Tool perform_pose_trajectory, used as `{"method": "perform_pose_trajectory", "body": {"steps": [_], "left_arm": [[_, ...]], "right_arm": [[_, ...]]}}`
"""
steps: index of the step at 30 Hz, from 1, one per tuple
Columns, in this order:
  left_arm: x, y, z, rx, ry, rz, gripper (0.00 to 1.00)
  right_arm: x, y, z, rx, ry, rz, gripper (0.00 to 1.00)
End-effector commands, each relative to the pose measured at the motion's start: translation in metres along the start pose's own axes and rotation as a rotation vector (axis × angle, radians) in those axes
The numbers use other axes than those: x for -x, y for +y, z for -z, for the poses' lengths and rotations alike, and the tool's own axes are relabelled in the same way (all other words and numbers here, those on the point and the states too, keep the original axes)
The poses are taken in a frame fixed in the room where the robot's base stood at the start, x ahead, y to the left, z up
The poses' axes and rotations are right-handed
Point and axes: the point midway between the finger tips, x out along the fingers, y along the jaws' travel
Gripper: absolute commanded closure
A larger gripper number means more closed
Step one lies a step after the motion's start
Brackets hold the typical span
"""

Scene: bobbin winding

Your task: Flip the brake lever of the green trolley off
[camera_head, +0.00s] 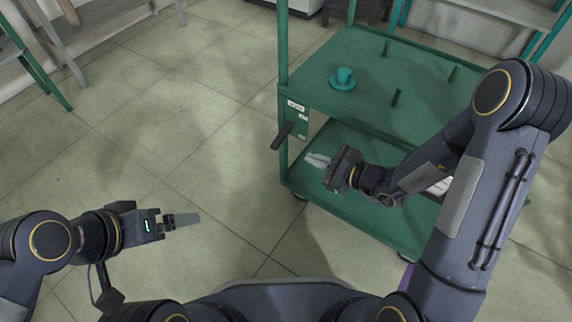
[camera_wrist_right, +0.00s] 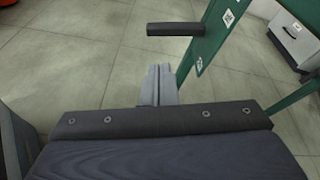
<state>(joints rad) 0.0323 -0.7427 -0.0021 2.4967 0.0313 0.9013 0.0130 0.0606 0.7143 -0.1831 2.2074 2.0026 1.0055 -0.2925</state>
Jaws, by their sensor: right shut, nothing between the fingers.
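The green trolley (camera_head: 340,105) stands right of centre in the head view. Its dark brake lever (camera_head: 283,135) sticks out from a labelled plate at the near left corner post. In the right wrist view the lever (camera_wrist_right: 175,29) is a dark bar pointing left from the green plate, beyond my fingertips. My right gripper (camera_head: 314,160) is shut and empty, just right of and slightly below the lever in the head view, apart from it. It also shows in the wrist view (camera_wrist_right: 158,72). My left gripper (camera_head: 186,219) is over the floor at left; its fingers look together, but the gap is unclear.
The trolley's upper deck carries a teal flanged piece (camera_head: 343,79) and several upright pegs (camera_head: 397,97). My right arm reaches across the trolley's near right side. A green-legged bench (camera_head: 35,65) is at far left. Tiled floor left of the trolley is clear.

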Motion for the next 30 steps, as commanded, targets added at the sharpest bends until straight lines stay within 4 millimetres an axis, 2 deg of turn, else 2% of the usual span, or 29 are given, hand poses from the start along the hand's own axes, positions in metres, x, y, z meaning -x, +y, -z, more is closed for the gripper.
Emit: {"method": "perform_pose_trajectory", "body": {"steps": [1,5,16,20,23,30], "left_arm": [[-0.008,-0.004,-0.004,0.000,0.000,0.000,0.07],[-0.012,-0.005,-0.006,0.000,0.001,0.000,0.07],[-0.011,-0.005,-0.006,0.000,0.001,0.000,0.07],[-0.013,-0.006,-0.006,0.000,0.001,0.000,0.07],[-0.016,-0.007,-0.008,0.000,0.001,0.000,0.07],[-0.025,-0.011,-0.012,0.000,0.000,0.000,0.07]], "right_arm": [[-0.006,0.004,0.018,-0.024,0.015,0.011,1.00],[-0.011,0.004,0.033,-0.056,0.037,0.033,1.00],[-0.011,0.004,0.035,-0.063,0.042,0.039,1.00],[-0.018,0.004,0.035,-0.061,0.041,0.036,1.00],[-0.031,0.004,0.037,-0.060,0.040,0.036,1.00],[-0.082,0.003,0.039,-0.060,0.040,0.034,1.00]]}}
